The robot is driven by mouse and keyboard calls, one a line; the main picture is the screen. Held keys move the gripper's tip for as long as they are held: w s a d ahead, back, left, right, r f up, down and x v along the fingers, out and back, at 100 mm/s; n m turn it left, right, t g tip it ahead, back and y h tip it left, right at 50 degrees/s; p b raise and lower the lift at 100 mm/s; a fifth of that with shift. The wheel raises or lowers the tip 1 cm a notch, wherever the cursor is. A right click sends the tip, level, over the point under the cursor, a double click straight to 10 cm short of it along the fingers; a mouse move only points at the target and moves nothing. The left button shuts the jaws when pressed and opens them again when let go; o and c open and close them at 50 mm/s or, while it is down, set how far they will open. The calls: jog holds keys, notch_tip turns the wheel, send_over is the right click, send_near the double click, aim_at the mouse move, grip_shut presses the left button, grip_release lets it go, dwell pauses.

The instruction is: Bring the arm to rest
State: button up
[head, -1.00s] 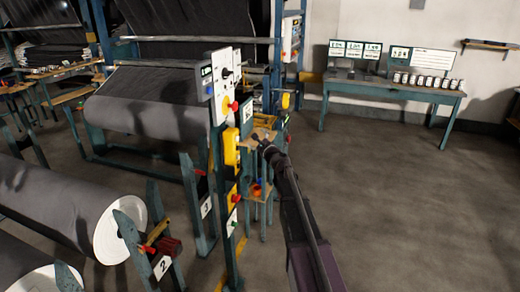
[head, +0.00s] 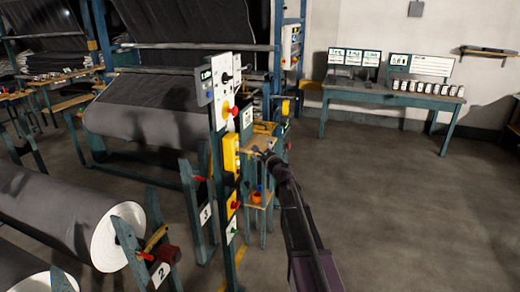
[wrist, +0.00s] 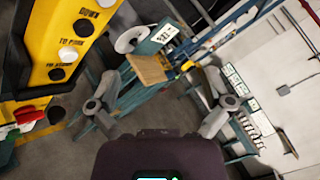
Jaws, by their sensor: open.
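My arm (head: 297,225) reaches forward from the bottom right of centre in the head view. My gripper (head: 266,154) is at its far end, just right of the control post, and is small there. In the wrist view my gripper (wrist: 160,82) has its two grey fingers spread wide, with nothing held between them. A yellow control box (wrist: 75,40), with buttons marked DOWN, TO PARK and TO STORE, is close by at the upper left of that view. It also shows on the post in the head view (head: 231,152). The fingers look apart from it.
The control post (head: 222,95) and a small stand (head: 258,198) are beside my gripper. Large grey rolls (head: 60,205) lie on racks at left. A green table (head: 385,97) with several small jars stands at the back wall. The floor at right is clear.

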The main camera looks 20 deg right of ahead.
jog(key=shift+a, duration=0.1)
jog(key=s+a+f+n+g+y, duration=0.3)
jog(key=s+a+f+n+g, duration=0.2)
jog(key=s+a+n, duration=0.25)
jog(key=s+a+f+n+g+y, duration=0.2)
jog(key=s+a+f+n+g, duration=0.25)
jog(key=s+a+n, duration=0.35)
jog(key=s+d+f+n+g+h, duration=0.2)
jog(key=s+f+n+g, duration=0.1)
jog(key=s, duration=0.5)
jog(key=s+d+f+n+g+h, duration=0.2)
jog(key=s+f+g+h, duration=0.1)
jog(key=s, duration=0.5)
jog(key=s+d+f+n+g+h, duration=0.2)
jog(key=s+f+n+g+h, duration=0.1)
jog(key=s, duration=0.5)
jog(key=shift+s+f+n, duration=0.3)
jog(key=shift+f+n, duration=0.05)
jog(key=shift+f, duration=0.35)
